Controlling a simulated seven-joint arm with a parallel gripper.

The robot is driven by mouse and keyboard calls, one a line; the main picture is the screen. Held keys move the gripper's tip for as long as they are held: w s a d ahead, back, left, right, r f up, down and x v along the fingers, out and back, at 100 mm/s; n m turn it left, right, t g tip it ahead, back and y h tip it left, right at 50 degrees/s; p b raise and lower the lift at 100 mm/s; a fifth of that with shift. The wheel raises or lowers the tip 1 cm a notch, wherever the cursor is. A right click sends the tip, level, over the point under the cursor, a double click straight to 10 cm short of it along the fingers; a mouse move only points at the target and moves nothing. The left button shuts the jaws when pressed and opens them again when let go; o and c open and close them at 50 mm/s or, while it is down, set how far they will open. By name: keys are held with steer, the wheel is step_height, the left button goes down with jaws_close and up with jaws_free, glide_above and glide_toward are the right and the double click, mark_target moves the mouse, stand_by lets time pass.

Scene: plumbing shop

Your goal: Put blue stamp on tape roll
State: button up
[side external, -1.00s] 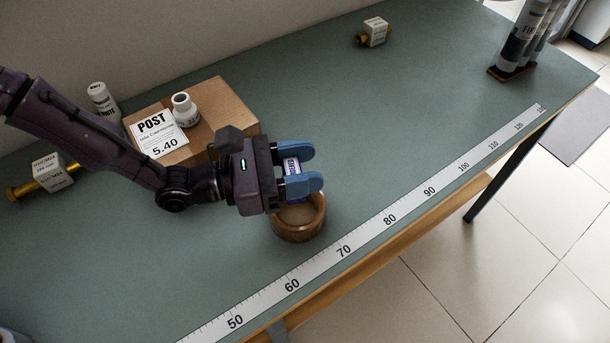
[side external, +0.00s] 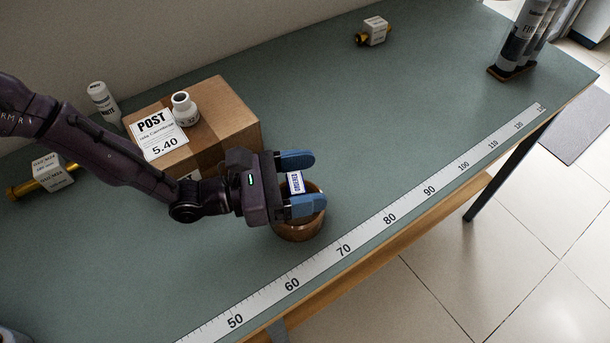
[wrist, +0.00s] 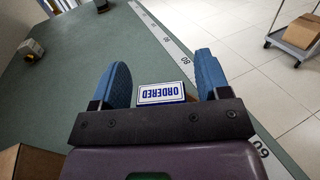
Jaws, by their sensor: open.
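The blue stamp (side external: 296,182), with a white "ORDERED" label, rests at the brown tape roll (side external: 300,229), which lies on the bench. In the side view it sits between my gripper's fingers with gaps to both. My gripper (side external: 297,183) is open, its blue fingers on either side of the stamp. In the wrist view the stamp (wrist: 161,93) shows between the two fingers, apart from both. The near finger hides part of the roll, and the stamp's underside is hidden.
A cardboard box (side external: 226,118) with a price card and white fitting stands behind my gripper. A printed ruler strip (side external: 390,219) runs along the bench's front edge. Dark tubes (side external: 522,45) stand at the far right. The bench's right half is mostly clear.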

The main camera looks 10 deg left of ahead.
steer(key=shift+r, duration=0.1)
steer(key=shift+a, duration=0.25)
steer(key=v, duration=1.1)
steer(key=shift+s+a, duration=0.2)
steer(key=shift+r, duration=0.1)
steer(key=s+a+r+m+g+y, duration=0.1)
steer(key=s+a+r+m+g, duration=0.2)
steer(key=r+m+g, duration=0.3)
steer(key=s+a+r+m+g+y, duration=0.1)
steer(key=s+a+r+m+g, duration=0.15)
steer(key=r+m, duration=0.55)
steer(key=s+a+r+m+t+y, duration=0.2)
steer(key=s+a+r+y, duration=0.1)
steer(key=a, duration=0.5)
steer(key=s+a+r+m+t+y, duration=0.3)
steer(key=s+a+r+y, duration=0.1)
steer(key=a, duration=0.4)
steer(key=s+a+r+m+t+y, duration=0.2)
steer(key=s+a+r+m+y, duration=0.1)
steer(key=a+y, duration=0.4)
step_height(320, 180, up, 2)
steer(key=shift+s+a+r+y, duration=0.25)
steer(key=shift+s+a, duration=0.3)
steer(key=shift+a, duration=0.5)
